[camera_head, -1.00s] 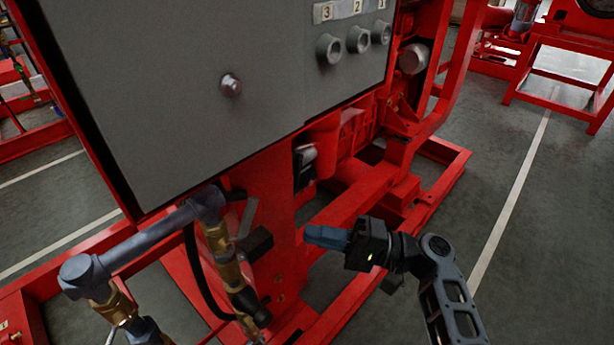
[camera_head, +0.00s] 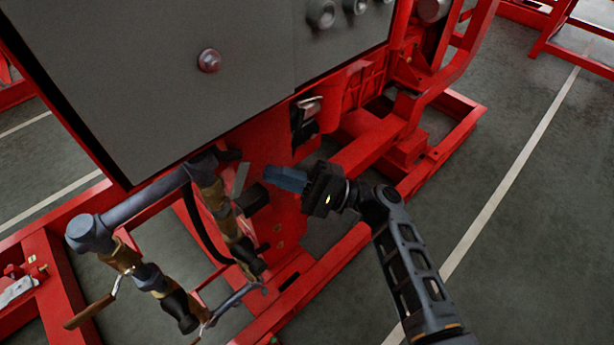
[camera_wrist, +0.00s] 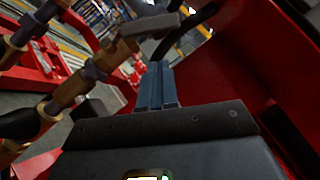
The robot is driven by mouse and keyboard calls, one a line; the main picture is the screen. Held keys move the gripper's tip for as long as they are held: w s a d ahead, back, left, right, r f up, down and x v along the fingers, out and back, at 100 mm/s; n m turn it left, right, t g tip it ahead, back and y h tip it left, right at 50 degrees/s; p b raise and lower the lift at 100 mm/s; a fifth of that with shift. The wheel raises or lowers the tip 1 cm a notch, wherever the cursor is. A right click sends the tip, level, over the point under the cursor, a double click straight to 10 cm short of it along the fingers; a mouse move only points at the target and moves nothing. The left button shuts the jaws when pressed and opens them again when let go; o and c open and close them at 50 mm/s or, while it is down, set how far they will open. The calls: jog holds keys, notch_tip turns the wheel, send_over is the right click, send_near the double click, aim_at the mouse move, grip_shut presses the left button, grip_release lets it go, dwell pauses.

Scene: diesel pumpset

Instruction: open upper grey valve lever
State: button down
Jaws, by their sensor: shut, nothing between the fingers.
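The upper grey valve lever (camera_head: 241,179) is a short flat bar beside the top of the right-hand brass pipe (camera_head: 213,197), under the grey cabinet. In the wrist view the lever (camera_wrist: 152,25) juts out from the brass pipe, beyond my fingertips. My gripper (camera_head: 267,174) has blue fingers that are shut and empty, pointing left toward the lever. In the head view the fingertips are just right of the lever, with a small gap in the picture. My gripper also shows in the wrist view (camera_wrist: 156,68). Whether it touches the lever cannot be told.
The grey cabinet (camera_head: 150,80) hangs above. A black hose (camera_head: 196,225) runs behind the brass pipe. A second pipe with a brown-handled lever (camera_head: 90,311) stands at left. The red frame (camera_head: 345,245) lies below my gripper. Grey floor is open at right.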

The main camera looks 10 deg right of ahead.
aim_at(237, 179)
jog(key=shift+s+a+r+p, duration=0.25)
jog(key=shift+s+a+r, duration=0.25)
jog(key=shift+a, duration=0.1)
jog(key=shift+s+a+r+p, duration=0.2)
jog(key=shift+s+a+r, duration=0.2)
jog(key=shift+a, duration=0.2)
jog(key=shift+s+a+r+n+g, duration=0.1)
jog(key=shift+s+r+n+g, duration=0.1)
jog(key=shift+n+g, duration=0.15)
jog(key=shift+a+r+n+h+p, duration=0.1)
jog(key=shift+r+n+h+p, duration=0.05)
jog(key=shift+n+h+p, duration=0.2)
jog(key=shift+s+a+r+n+g+h+p, duration=0.3)
jog(key=shift+r+n+g+h+p, duration=0.25)
jog(key=shift+n, duration=0.25)
jog(key=shift+s+a+r+n+h+p, duration=0.25)
jog(key=shift+a+r+n+h+p, duration=0.25)
jog(key=shift+n, duration=0.3)
jog(key=shift+s+a+r, duration=0.1)
jog(key=shift+s+a, duration=0.15)
jog(key=shift+a, duration=0.15)
